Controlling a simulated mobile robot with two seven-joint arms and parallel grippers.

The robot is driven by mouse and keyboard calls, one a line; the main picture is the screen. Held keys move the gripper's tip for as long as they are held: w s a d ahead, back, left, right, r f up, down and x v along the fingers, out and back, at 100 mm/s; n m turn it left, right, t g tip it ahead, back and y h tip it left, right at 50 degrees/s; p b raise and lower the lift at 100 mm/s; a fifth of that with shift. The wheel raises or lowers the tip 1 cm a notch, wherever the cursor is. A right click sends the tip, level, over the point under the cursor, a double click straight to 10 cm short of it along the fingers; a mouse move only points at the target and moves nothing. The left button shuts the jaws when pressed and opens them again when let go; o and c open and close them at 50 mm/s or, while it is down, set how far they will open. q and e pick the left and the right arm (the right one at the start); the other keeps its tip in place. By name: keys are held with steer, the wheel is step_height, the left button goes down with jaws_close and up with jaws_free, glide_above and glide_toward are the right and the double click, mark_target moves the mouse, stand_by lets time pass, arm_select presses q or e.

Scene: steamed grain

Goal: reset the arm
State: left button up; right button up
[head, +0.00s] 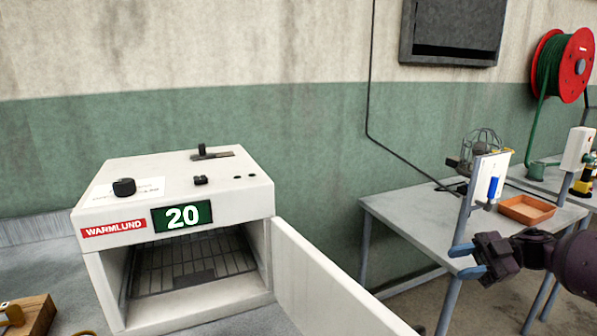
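My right gripper (464,261) comes in from the right side of the head view. Its two blue-grey fingers are spread apart with nothing between them. It is in the air, in front of the grey table in the picture and to the right of the oven's open door. My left gripper is not in view.
A white WARMLUND oven (180,160) reads 20; its door (335,285) stands open toward the right, showing a wire rack (195,262). A wooden block (32,312) is at lower left. A grey table (400,212) holds an orange tray (527,210). A hose reel (565,65) hangs at right.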

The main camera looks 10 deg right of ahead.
steer(key=w+a+f+m+t+h, duration=0.1)
steer(key=w+a+f+t, duration=0.15)
steer(key=a+t, duration=0.2)
steer(key=w+a+f+m+t+h, duration=0.1)
steer(key=w+a+f+t, duration=0.1)
steer(key=w+a+t, duration=0.3)
steer(key=s+a+f+m+t+h, duration=0.3)
steer(key=s+a+f+m+h, duration=0.2)
steer(key=s+a+f+m, duration=0.15)
steer(key=s+f+m+g+h+p, duration=0.1)
steer(key=s+f+m+h, duration=0.2)
steer(key=s, duration=0.6)
steer(key=s+f+m+g+h, duration=0.1)
steer(key=s+f+m+h, duration=0.2)
steer(key=s, duration=0.7)
steer(key=s+f+m+g+h+p, duration=0.1)
steer(key=s+f+m+h, duration=0.2)
steer(key=s+f+m, duration=0.3)
steer(key=s+d+f, duration=0.1)
steer(key=s+f, duration=0.2)
steer(key=s, duration=0.1)
steer(key=shift+s+f+p, duration=0.15)
steer(key=shift+f+p, duration=0.15)
steer(key=shift+f, duration=0.05)
steer(key=shift+g, duration=0.25)
